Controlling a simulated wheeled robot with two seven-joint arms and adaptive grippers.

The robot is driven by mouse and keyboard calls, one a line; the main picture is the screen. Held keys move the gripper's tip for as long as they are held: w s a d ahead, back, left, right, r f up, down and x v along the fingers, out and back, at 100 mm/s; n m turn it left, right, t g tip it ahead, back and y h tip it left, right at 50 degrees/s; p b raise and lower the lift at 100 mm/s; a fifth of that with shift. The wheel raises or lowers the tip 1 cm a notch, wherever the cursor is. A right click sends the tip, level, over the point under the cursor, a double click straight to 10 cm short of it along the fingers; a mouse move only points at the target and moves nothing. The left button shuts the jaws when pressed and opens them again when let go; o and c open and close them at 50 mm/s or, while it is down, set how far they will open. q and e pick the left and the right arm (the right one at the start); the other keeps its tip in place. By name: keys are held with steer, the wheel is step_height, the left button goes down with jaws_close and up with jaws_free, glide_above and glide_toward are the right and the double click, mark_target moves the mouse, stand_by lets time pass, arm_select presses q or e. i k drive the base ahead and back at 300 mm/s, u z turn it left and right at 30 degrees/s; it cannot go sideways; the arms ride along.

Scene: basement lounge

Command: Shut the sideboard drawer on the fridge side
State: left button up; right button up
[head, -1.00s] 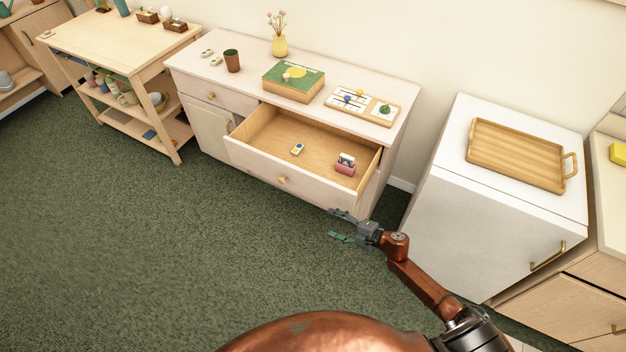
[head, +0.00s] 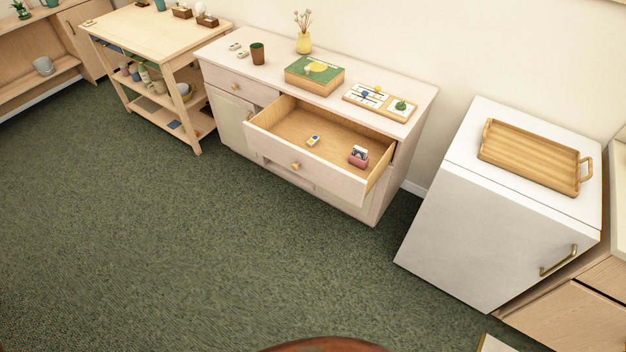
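The sideboard (head: 222,62) stands against the wall. Its drawer on the fridge side (head: 303,176) is pulled well out, with a round wooden knob (head: 295,166) on its front. Inside the drawer lie a small white, blue and yellow item (head: 313,141) and a pink holder with cards (head: 358,157). The smaller left drawer (head: 238,84) is shut. The white fridge (head: 480,210) stands to the right of the sideboard, with a gap between them. Neither of my grippers shows in the head view now.
On the sideboard top are a brown cup (head: 257,54), a yellow vase (head: 304,42), a green-topped box (head: 314,73) and a game board (head: 380,101). A wooden tray (head: 530,157) lies on the fridge. A shelved cart (head: 150,45) stands left. The green carpet in front is clear.

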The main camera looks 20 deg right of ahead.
mark_target(280, 132)
steer(key=z, duration=0.75)
steer(key=i, duration=1.55)
steer(key=u, duration=0.55)
